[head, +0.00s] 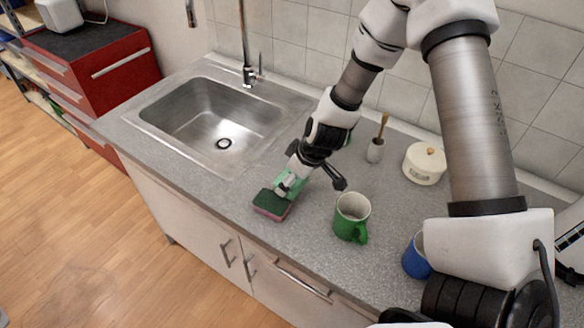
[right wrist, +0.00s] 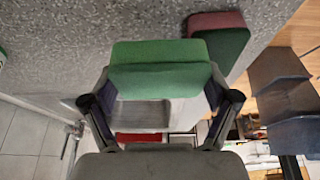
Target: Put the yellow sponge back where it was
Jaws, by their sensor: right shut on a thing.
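My right gripper (head: 290,184) is shut on a green block-shaped sponge (right wrist: 160,66), low over the counter near its front edge. The held sponge looks green on the faces I see; no yellow shows. In the head view it is partly hidden by the fingers. A second sponge, pink with a dark green top (head: 272,205), lies on the counter just in front of the gripper; it also shows in the right wrist view (right wrist: 222,40). I cannot tell whether the two sponges touch. My left gripper is out of view.
A steel sink (head: 215,110) with a tap is to the left. A green mug (head: 351,217) and a blue mug (head: 415,257) stand to the right. A brush in a holder (head: 376,150) and a white lidded pot (head: 424,164) stand near the tiled wall.

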